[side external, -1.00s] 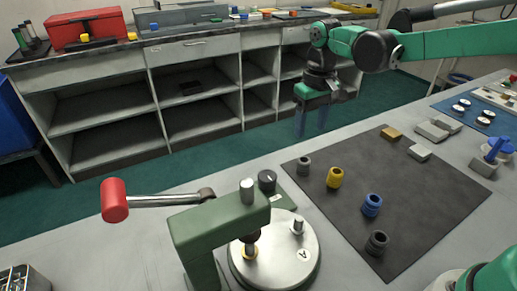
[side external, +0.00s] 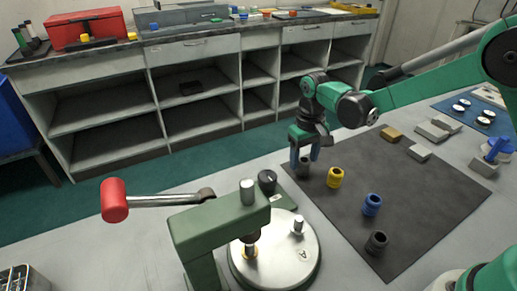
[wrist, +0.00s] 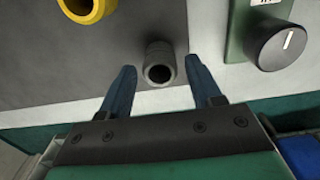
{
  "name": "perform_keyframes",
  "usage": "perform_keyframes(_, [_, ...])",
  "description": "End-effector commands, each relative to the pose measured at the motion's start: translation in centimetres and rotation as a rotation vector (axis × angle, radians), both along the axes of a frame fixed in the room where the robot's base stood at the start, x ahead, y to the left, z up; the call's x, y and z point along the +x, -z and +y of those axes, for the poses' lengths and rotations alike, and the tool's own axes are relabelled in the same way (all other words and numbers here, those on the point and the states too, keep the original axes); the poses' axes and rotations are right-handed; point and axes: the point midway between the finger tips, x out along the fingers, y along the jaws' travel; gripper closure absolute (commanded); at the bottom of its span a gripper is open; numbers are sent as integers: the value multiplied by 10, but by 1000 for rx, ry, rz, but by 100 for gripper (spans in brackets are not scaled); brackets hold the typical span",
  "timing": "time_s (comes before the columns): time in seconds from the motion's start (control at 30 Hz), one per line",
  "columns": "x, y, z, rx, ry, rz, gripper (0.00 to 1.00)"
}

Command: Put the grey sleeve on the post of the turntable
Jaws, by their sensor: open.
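The grey sleeve (wrist: 160,64) stands upright on the dark mat, between the fingers of my gripper (wrist: 162,85) in the wrist view, with a gap on each side. In the side view my gripper (side external: 304,163) points down at the grey sleeve (side external: 303,169), which its fingers partly cover. The fingers are open and hold nothing. The turntable (side external: 275,268) is a round silver plate marked A. Its post (side external: 297,228) stands bare near the plate's back right edge.
A yellow sleeve (side external: 334,178), a blue sleeve (side external: 372,205) and a black sleeve (side external: 377,243) stand on the mat (side external: 430,200). A green press frame (side external: 215,225) with a red-knobbed lever (side external: 115,200) overhangs the turntable. A black dial (side external: 267,181) sits between the grey sleeve and the press.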

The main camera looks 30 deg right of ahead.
Motion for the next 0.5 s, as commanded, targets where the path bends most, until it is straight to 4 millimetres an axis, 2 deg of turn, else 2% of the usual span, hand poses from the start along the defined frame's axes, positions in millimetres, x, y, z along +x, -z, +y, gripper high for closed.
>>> perform_keyframes(0.17, [0,0,0,0,0,0,42])
perform_keyframes(0.2, [0,0,0,0,0,0,45])
perform_keyframes(0.4, [0,0,0,0,0,0,100])
perform_keyframes(0.5, [0,0,0,0,0,0,100])
